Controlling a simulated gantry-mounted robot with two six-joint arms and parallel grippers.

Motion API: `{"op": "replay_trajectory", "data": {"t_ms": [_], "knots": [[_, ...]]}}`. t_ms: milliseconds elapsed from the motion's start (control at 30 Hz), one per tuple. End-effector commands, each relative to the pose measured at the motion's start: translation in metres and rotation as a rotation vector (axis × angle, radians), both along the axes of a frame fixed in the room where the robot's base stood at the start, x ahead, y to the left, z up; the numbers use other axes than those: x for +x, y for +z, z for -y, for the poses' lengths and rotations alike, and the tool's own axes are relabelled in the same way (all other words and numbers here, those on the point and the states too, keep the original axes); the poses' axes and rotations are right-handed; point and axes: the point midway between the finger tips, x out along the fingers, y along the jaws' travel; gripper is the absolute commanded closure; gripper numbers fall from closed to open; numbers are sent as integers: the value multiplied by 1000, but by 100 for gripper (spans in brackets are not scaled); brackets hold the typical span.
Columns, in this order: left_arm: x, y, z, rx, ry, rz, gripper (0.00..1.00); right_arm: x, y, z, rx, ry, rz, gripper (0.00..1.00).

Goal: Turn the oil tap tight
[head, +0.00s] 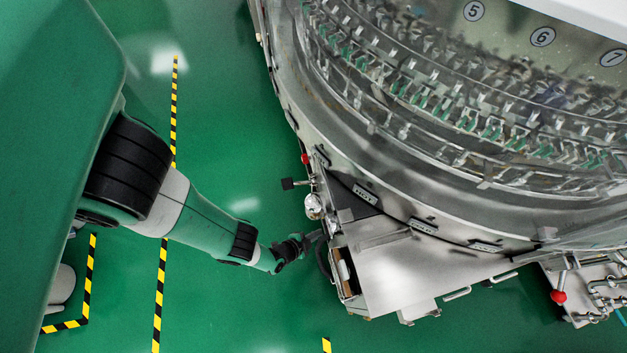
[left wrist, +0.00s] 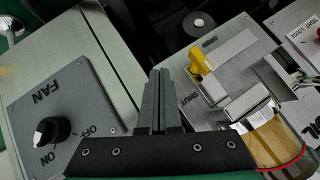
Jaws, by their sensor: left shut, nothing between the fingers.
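My left gripper (head: 318,237) reaches the left side of the machine's metal housing in the head view. In the left wrist view its dark fingers (left wrist: 158,85) are shut together with nothing between them. A yellow handle (left wrist: 199,63) sits to the right of the fingers, apart from them, on a plate lettered OPEN and SHUT. An amber oil bowl (left wrist: 278,142) shows at the lower right. A plate lettered TIGHT and LOOSE (left wrist: 302,32) is cut off by the right edge. I cannot tell for sure which fitting is the oil tap. My right gripper is not in view.
A grey FAN panel (left wrist: 62,105) with a black knob (left wrist: 50,132) is left of the fingers. The round washer (head: 400,130) fills the right of the head view. Green floor (head: 230,310) with yellow-black tape is clear at the left.

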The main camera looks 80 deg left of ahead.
Motion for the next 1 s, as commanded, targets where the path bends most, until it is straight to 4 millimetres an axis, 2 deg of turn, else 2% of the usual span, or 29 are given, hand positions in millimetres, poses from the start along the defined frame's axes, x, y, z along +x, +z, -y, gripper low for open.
{"op": "replay_trajectory", "data": {"t_ms": [67,700,1000], "knots": [[1,0,10,1,-6,-1,100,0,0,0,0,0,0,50],[-39,-1,66,-1,-5,1,100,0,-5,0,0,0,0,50],[-55,0,87,0,2,1,100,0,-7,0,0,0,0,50]]}}
